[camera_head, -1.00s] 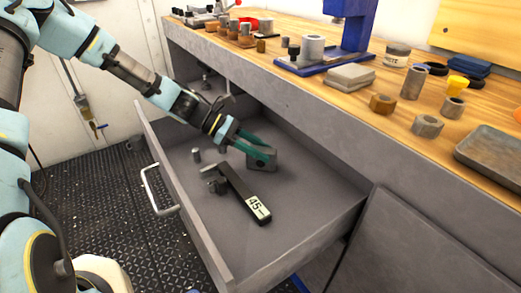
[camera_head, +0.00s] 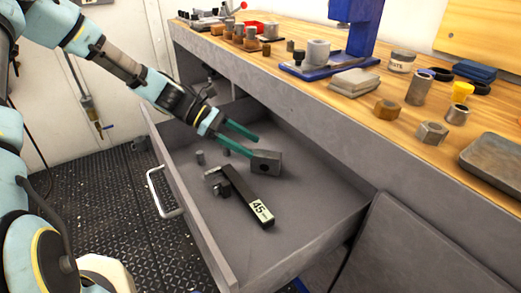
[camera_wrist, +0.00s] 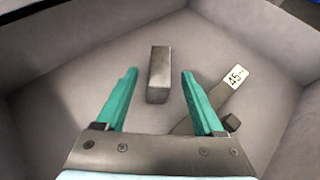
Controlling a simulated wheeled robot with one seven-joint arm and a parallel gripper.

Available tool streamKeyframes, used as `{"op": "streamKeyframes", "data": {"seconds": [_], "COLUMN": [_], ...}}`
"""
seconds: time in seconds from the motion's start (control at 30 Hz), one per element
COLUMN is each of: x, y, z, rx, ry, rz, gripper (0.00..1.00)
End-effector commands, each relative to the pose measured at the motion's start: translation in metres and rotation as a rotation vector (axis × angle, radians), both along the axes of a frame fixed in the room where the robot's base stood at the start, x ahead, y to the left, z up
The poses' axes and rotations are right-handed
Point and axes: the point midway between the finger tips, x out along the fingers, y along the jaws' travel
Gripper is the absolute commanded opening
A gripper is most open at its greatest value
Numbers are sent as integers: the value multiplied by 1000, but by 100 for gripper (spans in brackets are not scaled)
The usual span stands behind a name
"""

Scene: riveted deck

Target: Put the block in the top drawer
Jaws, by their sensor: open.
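The grey metal block (camera_head: 266,162) lies on the floor of the open top drawer (camera_head: 306,218). In the wrist view the block (camera_wrist: 158,74) sits between and beyond my two green fingertips, touching neither. My gripper (camera_head: 253,144) is open and empty, inside the drawer just left of and above the block. The wrist view shows my gripper (camera_wrist: 160,78) with its fingers spread wide.
A black tool labelled 45 (camera_head: 245,197) lies in the drawer in front of the block. The wooden workbench (camera_head: 345,102) overhangs behind. The drawer's right part is clear.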

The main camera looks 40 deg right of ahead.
Motion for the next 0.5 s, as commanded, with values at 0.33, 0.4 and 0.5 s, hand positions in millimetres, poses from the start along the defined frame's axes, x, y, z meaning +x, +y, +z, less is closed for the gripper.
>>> {"op": "streamKeyframes", "data": {"seconds": [0.33, 0.4, 0.5], "x": [37, 40, 41], "y": [33, 35, 37], "z": [27, 29, 30], "rx": [0, 0, 0], "ry": [-2, -1, -1], "rz": [0, 0, -1], "gripper": [70, 70, 70]}}
